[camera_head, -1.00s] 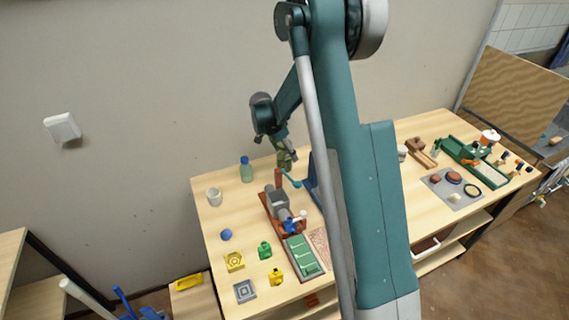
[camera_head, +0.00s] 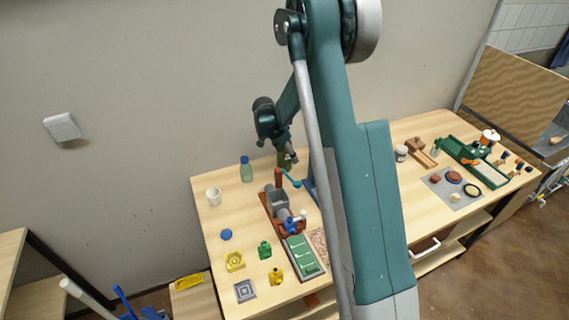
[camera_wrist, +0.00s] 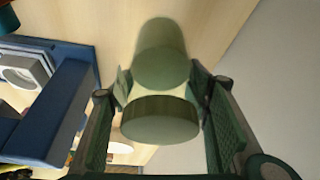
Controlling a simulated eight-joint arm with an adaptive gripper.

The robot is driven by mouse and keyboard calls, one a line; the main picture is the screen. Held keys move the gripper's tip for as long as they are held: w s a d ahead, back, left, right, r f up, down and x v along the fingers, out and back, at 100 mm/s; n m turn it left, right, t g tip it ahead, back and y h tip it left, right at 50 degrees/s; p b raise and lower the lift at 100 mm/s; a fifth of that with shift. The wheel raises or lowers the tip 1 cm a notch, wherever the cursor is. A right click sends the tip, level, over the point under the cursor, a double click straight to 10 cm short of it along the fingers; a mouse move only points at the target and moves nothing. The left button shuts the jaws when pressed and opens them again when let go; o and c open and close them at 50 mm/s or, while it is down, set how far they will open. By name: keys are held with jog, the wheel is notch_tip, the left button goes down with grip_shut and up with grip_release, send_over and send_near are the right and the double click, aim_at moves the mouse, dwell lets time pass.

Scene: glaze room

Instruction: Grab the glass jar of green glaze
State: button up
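The glass jar of green glaze shows in the wrist view as a green cylinder (camera_wrist: 162,55) with a flat, round, dull-green top (camera_wrist: 160,128) towards the camera. My gripper (camera_wrist: 161,88) is around it, one finger on each side. The fingers look open, with thin gaps beside the jar; contact is hard to judge. In the head view my gripper (camera_head: 288,157) is low at the back of the table, and the jar there is mostly hidden by it.
A brown post with a teal handle (camera_head: 279,178) is close in front. A blue stand (camera_wrist: 62,110) lies left of the gripper in the wrist view.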

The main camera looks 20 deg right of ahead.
jog(key=c, duration=0.8)
jog(key=shift+r, duration=0.15)
jog(key=shift+c, duration=0.7)
jog(key=shift+r, duration=4.85)
